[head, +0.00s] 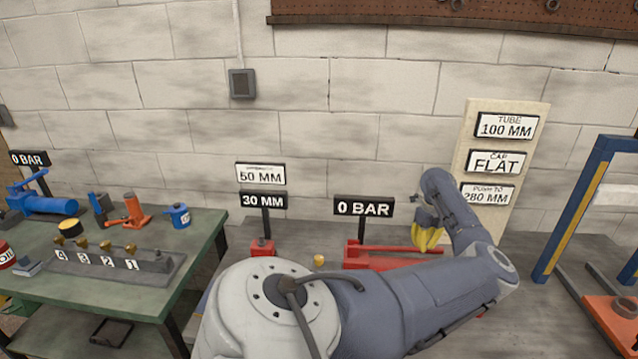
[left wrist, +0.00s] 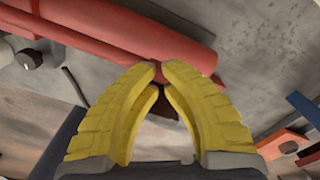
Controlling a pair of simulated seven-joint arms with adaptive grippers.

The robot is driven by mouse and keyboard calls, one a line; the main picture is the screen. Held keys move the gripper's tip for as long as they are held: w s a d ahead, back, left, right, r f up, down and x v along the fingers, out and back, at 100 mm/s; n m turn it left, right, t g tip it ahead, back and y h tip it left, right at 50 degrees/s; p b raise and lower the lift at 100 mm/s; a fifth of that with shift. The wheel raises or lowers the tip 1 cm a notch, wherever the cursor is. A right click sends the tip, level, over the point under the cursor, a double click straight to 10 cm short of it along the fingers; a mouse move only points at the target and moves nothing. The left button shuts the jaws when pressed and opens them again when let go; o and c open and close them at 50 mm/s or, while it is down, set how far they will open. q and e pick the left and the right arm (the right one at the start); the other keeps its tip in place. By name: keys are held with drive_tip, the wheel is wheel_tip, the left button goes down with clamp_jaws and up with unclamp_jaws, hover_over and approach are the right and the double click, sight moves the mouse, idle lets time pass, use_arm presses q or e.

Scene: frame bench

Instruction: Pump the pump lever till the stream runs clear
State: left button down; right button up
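A red pump (head: 358,256) stands on the grey bench under a "0 BAR" sign (head: 363,207). Its long red pump lever (head: 395,248) lies nearly level, reaching right towards my left gripper (head: 427,238). In the left wrist view, red bars (left wrist: 130,35) cross the top, just beyond the yellow fingertips of my left gripper (left wrist: 160,68). The fingertips are almost together, with no lever visible between them. I cannot tell whether they touch the red bar. No stream is visible. My right gripper is not in view.
A signboard (head: 505,150) reading "100 MM", "FLAT" and "280 MM" stands behind. A blue and yellow frame (head: 573,215) is at right. A green table (head: 135,300) at left bears blue and orange tools. A small yellow piece (head: 319,260) lies left of the pump.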

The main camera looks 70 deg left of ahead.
use_arm(q)
wheel_tip(320, 180, up, 10)
drive_tip(key=shift+f, duration=0.15)
idle(0.7)
idle(0.5)
